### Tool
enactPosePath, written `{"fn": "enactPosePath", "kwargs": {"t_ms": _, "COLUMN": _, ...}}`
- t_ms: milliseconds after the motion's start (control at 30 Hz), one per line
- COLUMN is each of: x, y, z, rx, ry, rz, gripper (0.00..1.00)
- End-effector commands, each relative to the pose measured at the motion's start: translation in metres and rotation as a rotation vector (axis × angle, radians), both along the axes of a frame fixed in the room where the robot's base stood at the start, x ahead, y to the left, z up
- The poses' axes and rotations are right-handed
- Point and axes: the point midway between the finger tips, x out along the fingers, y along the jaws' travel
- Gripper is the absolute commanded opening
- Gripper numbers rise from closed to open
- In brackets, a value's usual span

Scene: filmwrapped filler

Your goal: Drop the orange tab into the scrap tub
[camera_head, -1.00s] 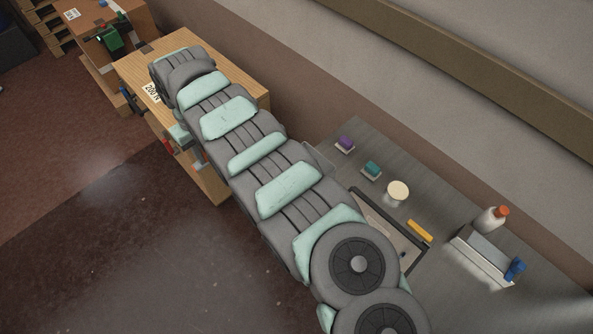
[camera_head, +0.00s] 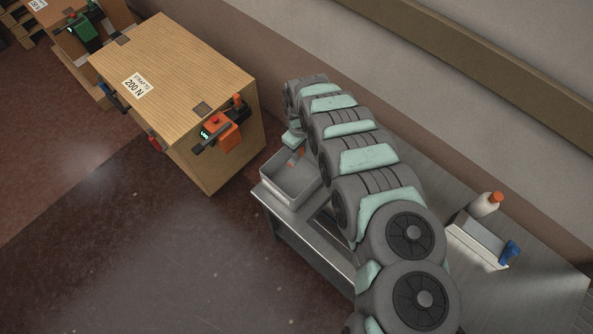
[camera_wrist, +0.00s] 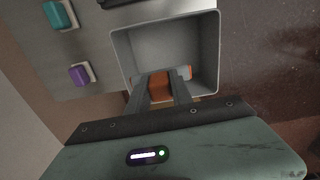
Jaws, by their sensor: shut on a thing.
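The orange tab (camera_wrist: 160,87) is held between the two dark fingers of my gripper (camera_wrist: 160,80) in the wrist view. A smaller orange end shows just right of the fingers; I cannot tell whether it belongs to the tab. The scrap tub (camera_wrist: 137,48) is a grey, open rectangular box, and my fingers reach over its near side. I cannot tell how high the tab is above its floor. In the head view, the tub (camera_head: 275,178) stands at the bench's left end, and my arm hides part of it.

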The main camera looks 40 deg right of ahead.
Motion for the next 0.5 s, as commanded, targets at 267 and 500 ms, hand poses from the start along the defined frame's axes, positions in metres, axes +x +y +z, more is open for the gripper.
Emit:
{"fn": "enactPosePath", "kwargs": {"t_ms": 267, "x": 0.001, "y": 0.001, "z": -0.032, "rx": 0.001, "ry": -0.001, "rz": -0.001, "gripper": 0.00}}
{"fn": "enactPosePath", "kwargs": {"t_ms": 500, "x": 0.001, "y": 0.001, "z": -0.055, "rx": 0.000, "ry": -0.001, "rz": -0.001, "gripper": 0.00}}
